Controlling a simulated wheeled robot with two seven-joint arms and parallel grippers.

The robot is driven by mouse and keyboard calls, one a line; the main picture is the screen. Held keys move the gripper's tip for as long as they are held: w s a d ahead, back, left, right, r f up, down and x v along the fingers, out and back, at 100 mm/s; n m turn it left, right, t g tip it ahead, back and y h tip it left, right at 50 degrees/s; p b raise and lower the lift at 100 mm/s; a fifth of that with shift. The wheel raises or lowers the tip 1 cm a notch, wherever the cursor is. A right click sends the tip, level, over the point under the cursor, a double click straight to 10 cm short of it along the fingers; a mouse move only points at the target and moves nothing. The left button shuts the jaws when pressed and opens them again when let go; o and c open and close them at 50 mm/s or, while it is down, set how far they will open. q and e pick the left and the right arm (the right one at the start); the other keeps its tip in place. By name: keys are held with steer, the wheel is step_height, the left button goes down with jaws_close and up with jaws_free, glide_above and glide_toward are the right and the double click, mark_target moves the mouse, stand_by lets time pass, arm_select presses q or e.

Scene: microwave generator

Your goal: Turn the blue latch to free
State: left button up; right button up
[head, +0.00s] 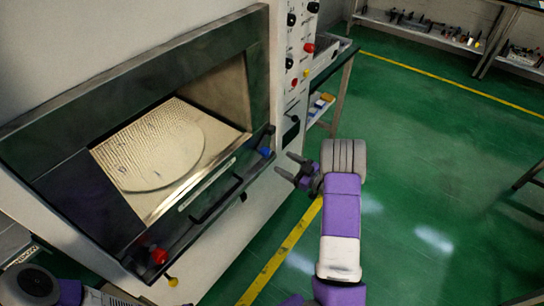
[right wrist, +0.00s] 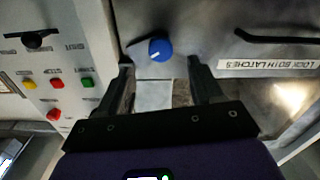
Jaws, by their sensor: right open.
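The blue latch (head: 266,152) is a round knob at the right end of the dark front panel of the microwave unit. In the right wrist view the blue latch (right wrist: 160,49) shows a short white mark and lies just ahead of the fingertips, between their lines. My right gripper (head: 284,163) is open and empty, close to the right of the latch; its two fingers (right wrist: 160,62) stand apart in the wrist view. I see no contact with the latch. A red knob (head: 158,256) is at the panel's other end. My left gripper is not in view.
A dark handle (head: 216,200) runs along the panel beside a white label strip (head: 208,184) reading "LOCK BOTH LATCHES". A round plate (head: 162,155) shows inside the chamber. Control buttons (right wrist: 58,83) are on the column beside the latch. Green floor (head: 430,150) is open to the right.

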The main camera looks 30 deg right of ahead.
mark_target(269, 154)
steer(key=x, duration=0.6)
steer(key=shift+w+a+b, duration=0.2)
steer(key=shift+w+b, duration=0.1)
steer(key=shift+b, duration=0.05)
steer(key=c, duration=1.1)
